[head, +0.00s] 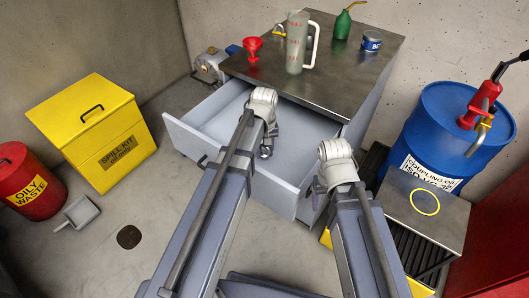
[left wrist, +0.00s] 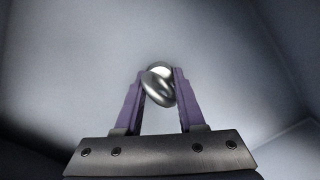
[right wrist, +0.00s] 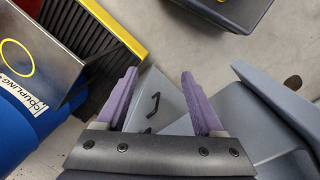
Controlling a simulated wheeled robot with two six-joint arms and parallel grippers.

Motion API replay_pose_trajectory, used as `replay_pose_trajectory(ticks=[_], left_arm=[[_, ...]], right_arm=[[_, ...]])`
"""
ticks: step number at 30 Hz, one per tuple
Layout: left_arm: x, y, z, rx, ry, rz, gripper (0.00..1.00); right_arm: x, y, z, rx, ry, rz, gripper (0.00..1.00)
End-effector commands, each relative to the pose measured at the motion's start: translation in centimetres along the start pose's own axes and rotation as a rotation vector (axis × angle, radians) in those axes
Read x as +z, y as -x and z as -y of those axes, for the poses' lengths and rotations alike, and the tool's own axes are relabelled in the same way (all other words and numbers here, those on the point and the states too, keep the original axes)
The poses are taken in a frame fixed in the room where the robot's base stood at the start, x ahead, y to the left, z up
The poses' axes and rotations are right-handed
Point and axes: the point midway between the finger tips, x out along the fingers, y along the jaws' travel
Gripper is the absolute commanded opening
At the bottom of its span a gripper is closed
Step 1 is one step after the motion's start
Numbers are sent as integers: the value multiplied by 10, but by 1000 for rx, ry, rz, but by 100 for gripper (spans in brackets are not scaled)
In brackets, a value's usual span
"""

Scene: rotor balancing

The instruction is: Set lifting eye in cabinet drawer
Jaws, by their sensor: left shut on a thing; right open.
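The lifting eye (left wrist: 158,88) is a shiny metal ring piece between the purple fingers of my left gripper (left wrist: 158,92). The left gripper is shut on it. In the head view my left gripper (head: 267,148) hangs over the inside of the open cabinet drawer (head: 212,118). The left wrist view shows plain grey drawer surfaces around the eye; whether it touches the drawer floor I cannot tell. My right gripper (right wrist: 160,90) is open and empty. In the head view its fingers are mostly hidden by its wrist, near the drawer's front right corner.
The cabinet top (head: 345,85) carries a measuring jug (head: 297,45), red funnel (head: 252,48), green oil can (head: 343,24) and blue tin (head: 372,40). A blue drum (head: 440,125) stands right, a yellow spill kit box (head: 95,120) left. The drawer looks otherwise empty.

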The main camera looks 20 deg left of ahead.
Motion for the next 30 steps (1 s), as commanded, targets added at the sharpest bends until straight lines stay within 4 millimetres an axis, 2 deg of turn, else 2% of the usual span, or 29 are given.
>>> replay_pose_trajectory(ticks=[5, 6, 13, 23, 30], left_arm=[[0, -5, 0, 0, 0, 0, 0], [0, -3, 0, 0, 0, 0, 43], [0, -3, 0, 0, 0, 0, 69], [0, -1, 0, 0, 0, 0, 69], [0, 15, 0, 0, 0, 0, 69]], right_arm=[[0, -5, 0, 0, 0, 0, 69], [0, -3, 0, 0, 0, 0, 69], [0, -3, 0, 0, 0, 0, 69], [0, -1, 0, 0, 0, 0, 69], [1, 15, -1, 0, 0, 0, 69]])
